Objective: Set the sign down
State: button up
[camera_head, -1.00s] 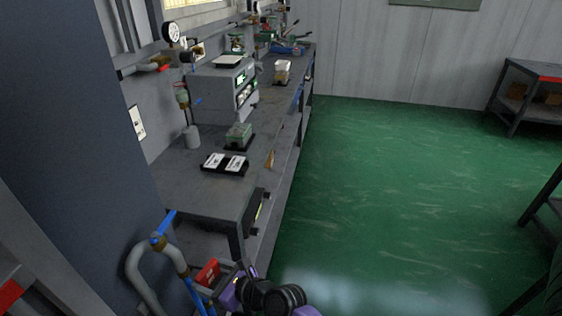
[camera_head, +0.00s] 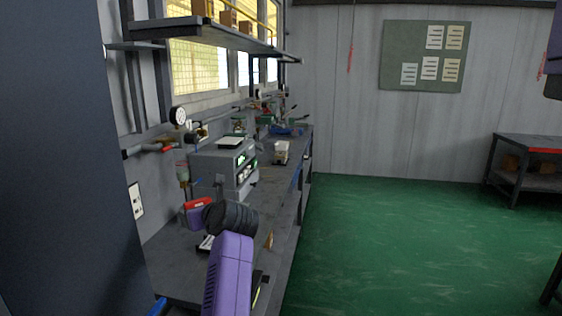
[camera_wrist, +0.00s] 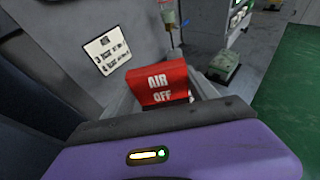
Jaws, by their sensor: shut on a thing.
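The sign is a red block with white "AIR OFF" lettering. In the wrist view the sign (camera_wrist: 160,84) is in front of my wrist, upright and facing the camera. My gripper (camera_wrist: 166,104) is shut on it; its fingertips are mostly hidden behind the wrist housing. In the head view the sign (camera_head: 197,209) shows as a small red block at the end of my purple and black arm, seen against the near part of the grey workbench (camera_head: 180,278). I cannot tell its exact height above the bench.
A grey instrument box (camera_head: 222,166) stands on the bench beyond my gripper. A pressure gauge (camera_head: 178,115) and pipe fittings are on the wall. A dark blue cabinet side (camera_head: 55,170) is close on the left. The green floor (camera_head: 400,250) at right is clear.

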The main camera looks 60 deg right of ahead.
jog(key=shift+s+f+h, duration=0.15)
jog(key=shift+s+h, duration=0.05)
jog(key=shift+h, duration=0.1)
notch_tip(320, 180, down, 20)
jog(key=shift+r+p, duration=0.15)
jog(key=shift+p, duration=0.4)
jog(key=o, duration=1.4)
jog(key=shift+f, duration=0.2)
jog(key=shift+r, duration=0.1)
